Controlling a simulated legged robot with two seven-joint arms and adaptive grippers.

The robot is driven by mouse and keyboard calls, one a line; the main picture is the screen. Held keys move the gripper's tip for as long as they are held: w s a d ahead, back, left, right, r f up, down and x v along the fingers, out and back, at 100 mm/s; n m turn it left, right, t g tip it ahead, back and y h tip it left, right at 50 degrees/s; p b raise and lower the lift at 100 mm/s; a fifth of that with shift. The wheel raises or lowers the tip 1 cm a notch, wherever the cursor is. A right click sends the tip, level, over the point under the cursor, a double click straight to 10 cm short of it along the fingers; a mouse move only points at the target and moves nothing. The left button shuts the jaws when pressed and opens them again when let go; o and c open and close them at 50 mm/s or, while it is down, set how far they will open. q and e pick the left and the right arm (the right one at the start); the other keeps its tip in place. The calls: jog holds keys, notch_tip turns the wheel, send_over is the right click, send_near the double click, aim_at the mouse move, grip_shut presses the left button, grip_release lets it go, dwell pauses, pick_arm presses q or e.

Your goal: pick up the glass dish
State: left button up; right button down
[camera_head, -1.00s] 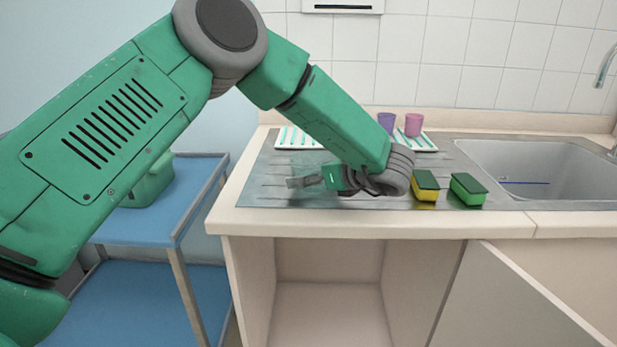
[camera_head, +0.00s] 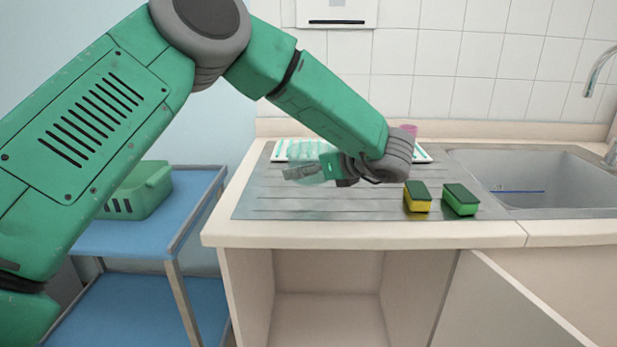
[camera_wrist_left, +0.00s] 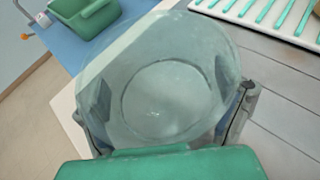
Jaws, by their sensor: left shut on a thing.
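The glass dish (camera_wrist_left: 165,85) is clear and round and fills the middle of the left wrist view. In the head view the dish (camera_head: 308,152) shows faintly at my left gripper, above the metal drainboard. My left gripper (camera_head: 308,172) is shut on the dish; in the left wrist view its fingers (camera_wrist_left: 168,112) are at opposite sides of the dish. The dish appears raised above the drainboard. My right gripper is not in view.
The metal drainboard (camera_head: 290,206) is clear at the front left. Two sponges, one yellow (camera_head: 417,197) and one green (camera_head: 460,199), lie near the sink (camera_head: 540,170). A white striped rack (camera_head: 424,154) and a pink cup (camera_head: 408,131) are behind. A green basket (camera_head: 150,190) stands on the blue cart (camera_head: 120,238).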

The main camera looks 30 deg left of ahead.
aim_at(295, 149)
pick_arm(q)
jog(key=shift+a+r, duration=0.1)
jog(key=shift+r, duration=0.5)
jog(key=shift+a+r, duration=0.85)
jog(key=shift+r, duration=0.5)
jog(key=shift+d+r, duration=0.6)
jog(key=shift+d, duration=0.1)
jog(key=shift+a+f, duration=0.15)
jog(key=shift+a, duration=0.4)
jog(key=shift+d, duration=0.45)
jog(key=shift+a, duration=0.3)
jog(key=shift+d, duration=0.2)
